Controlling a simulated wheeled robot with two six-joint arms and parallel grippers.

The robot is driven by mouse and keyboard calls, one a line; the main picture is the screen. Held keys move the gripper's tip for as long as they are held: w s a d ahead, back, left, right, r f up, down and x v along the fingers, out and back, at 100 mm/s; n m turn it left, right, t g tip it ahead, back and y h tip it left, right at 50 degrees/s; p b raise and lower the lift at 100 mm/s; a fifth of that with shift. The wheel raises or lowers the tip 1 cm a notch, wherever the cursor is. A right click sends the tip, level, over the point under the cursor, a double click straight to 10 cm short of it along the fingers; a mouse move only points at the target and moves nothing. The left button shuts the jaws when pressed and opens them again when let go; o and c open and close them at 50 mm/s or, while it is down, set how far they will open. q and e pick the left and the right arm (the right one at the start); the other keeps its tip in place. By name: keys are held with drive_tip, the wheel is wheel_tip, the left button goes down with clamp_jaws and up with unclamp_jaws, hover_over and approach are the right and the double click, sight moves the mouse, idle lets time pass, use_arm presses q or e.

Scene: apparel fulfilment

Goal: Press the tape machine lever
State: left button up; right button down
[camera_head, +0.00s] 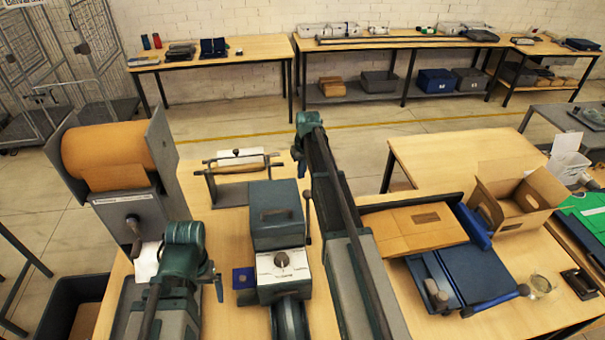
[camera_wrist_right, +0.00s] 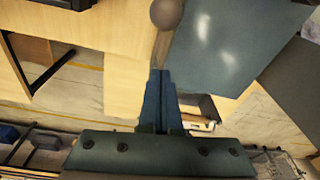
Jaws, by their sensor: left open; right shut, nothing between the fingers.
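The tape machine (camera_head: 276,215) is a dark teal box with a white front panel and a grey knob, standing on the wooden table. Its lever (camera_head: 307,222) rises upright at its right side, with a dark ball on top. In the right wrist view the lever's brown ball (camera_wrist_right: 167,13) is just ahead of my fingers, beside the machine's teal surface (camera_wrist_right: 222,40). My right gripper (camera_head: 302,174) is shut and empty just above the lever; its fingers (camera_wrist_right: 159,74) point at the lever, and contact is unclear. My left gripper (camera_head: 214,283) is open, left of the machine.
A brown paper roll (camera_head: 110,155) in a grey dispenser stands at the left. A roll stand (camera_head: 240,168) sits behind the machine's left side.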

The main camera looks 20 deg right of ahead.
use_arm(q)
wheel_tip(320, 180, down, 3)
drive_tip(key=shift+b, duration=0.9)
use_arm(e)
drive_tip(key=s+f, duration=0.3)
drive_tip(key=shift+s+a, duration=0.15)
drive_tip(key=shift+a, duration=0.05)
use_arm(q)
drive_tip(key=shift+s, duration=0.1)
